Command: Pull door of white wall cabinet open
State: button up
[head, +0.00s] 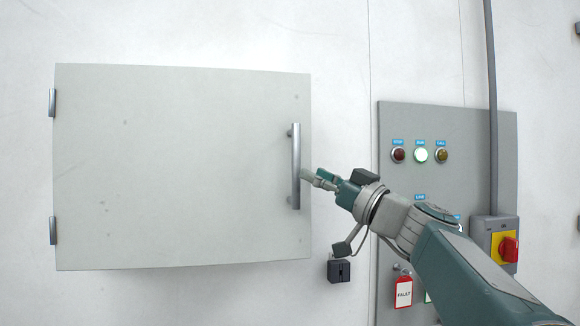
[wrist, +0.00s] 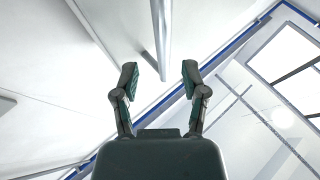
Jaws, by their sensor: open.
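The white wall cabinet's door (head: 180,165) fills the left of the head view. It looks shut, with two hinges on its left edge. A vertical metal bar handle (head: 295,165) is near its right edge. My gripper (head: 308,177) is at the handle's right side, at about the lower half of the bar. In the wrist view my gripper (wrist: 160,75) shows two fingers spread apart, with the handle (wrist: 161,35) beyond and between the fingertips. Nothing shows held. Whether a finger touches the handle I cannot tell.
The wall below the door is clear.

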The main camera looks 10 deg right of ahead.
aim_at(299, 169)
jog(key=x, duration=0.5)
jog(key=shift+a+f, duration=0.15)
jog(key=shift+a, duration=0.1)
jog(key=shift+d, duration=0.1)
jog(key=shift+s, duration=0.1)
jog(key=shift+d, duration=0.1)
jog(key=shift+c, duration=1)
grip_shut()
